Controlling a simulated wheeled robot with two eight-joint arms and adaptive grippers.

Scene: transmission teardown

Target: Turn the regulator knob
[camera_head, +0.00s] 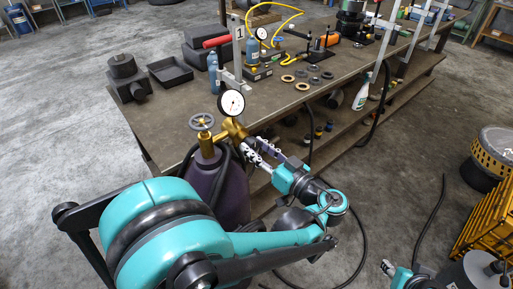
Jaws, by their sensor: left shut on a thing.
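A brass regulator (235,128) with a round white dial gauge (232,103) sits on top of a dark purple gas cylinder (232,203) in front of the workbench. A grey handwheel (202,121) stands on the brass valve to its left. My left gripper (252,148) reaches in from the right side of the regulator and is shut on its knob end; the fingers hide most of the knob. My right gripper (388,268) is low at the bottom right, far from the regulator; its finger gap is too small to judge.
A spray bottle (361,92) is at the bench's side. A yellow crate (488,222) stands at right. Black hoses lie on the open floor between.

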